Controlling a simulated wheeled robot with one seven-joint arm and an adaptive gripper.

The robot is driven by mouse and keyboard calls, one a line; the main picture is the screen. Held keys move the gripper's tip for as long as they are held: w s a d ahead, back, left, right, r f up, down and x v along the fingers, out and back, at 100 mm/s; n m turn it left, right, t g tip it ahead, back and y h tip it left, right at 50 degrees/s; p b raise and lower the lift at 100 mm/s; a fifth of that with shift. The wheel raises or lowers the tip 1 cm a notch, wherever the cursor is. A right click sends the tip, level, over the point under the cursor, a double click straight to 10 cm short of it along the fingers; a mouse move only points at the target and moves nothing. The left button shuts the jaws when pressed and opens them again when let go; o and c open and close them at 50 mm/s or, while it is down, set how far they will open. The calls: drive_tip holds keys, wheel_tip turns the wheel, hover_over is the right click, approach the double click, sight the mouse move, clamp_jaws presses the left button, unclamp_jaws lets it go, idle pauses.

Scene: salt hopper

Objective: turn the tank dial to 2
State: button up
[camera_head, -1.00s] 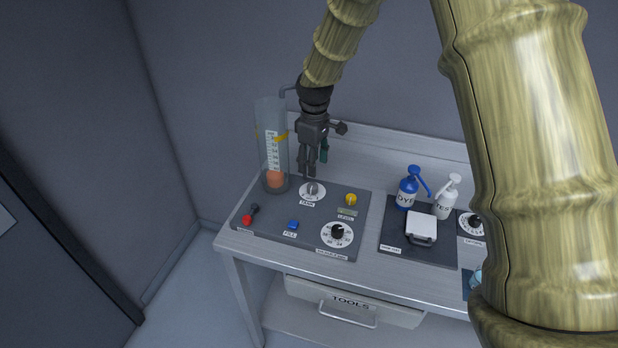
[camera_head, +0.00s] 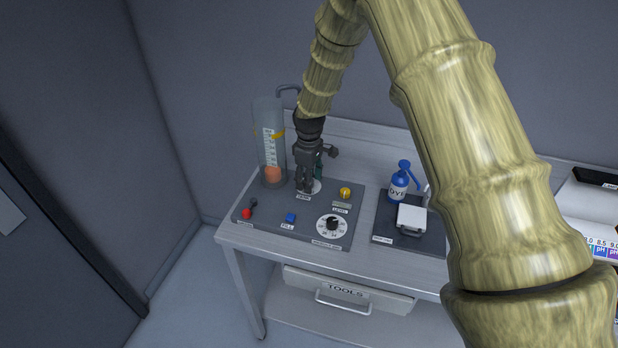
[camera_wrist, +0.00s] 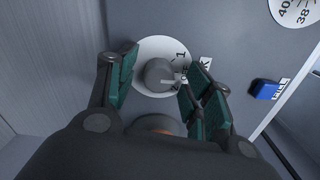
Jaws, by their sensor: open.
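The tank dial (camera_wrist: 160,74) is a grey knob with a light pointer on a round white plate, and a "1" shows beside the pointer in the wrist view. The pointer's exact setting is hard to read, as a finger covers part of the plate. My gripper (camera_wrist: 158,92) is open, with one green-padded finger on each side of the knob. In the head view my gripper (camera_head: 305,188) is low over the panel and hides most of the dial; only a sliver of the white plate (camera_head: 317,187) shows. I cannot tell whether the pads touch the knob.
The clear tank (camera_head: 270,150) stands just left of my gripper. The panel also holds a red-ended lever (camera_head: 247,212), a blue button (camera_head: 290,217), a yellow knob (camera_head: 345,192) and a larger white dial (camera_head: 332,226). A blue bottle (camera_head: 398,185) stands to the right.

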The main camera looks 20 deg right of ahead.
drive_tip(key=shift+w+f, duration=0.25)
drive_tip(key=shift+c, duration=0.8)
drive_tip(key=shift+s+r, duration=0.3)
drive_tip(key=c, duration=0.7)
drive_tip(key=shift+w+f, duration=0.1)
drive_tip(key=shift+c, duration=0.8)
drive_tip(key=shift+m, duration=0.3)
drive_tip(key=m+b, duration=0.1)
drive_tip(key=m, duration=0.2)
drive_tip(key=shift+f+m+b, duration=0.1)
drive_tip(key=shift+m+b, duration=0.2)
drive_tip(key=shift+c, duration=0.2)
drive_tip(key=m+b, duration=0.1)
drive_tip(key=m, duration=0.3)
drive_tip(key=shift+m, duration=0.3)
drive_tip(key=shift+o, duration=0.2)
drive_tip(key=shift+a, duration=0.1)
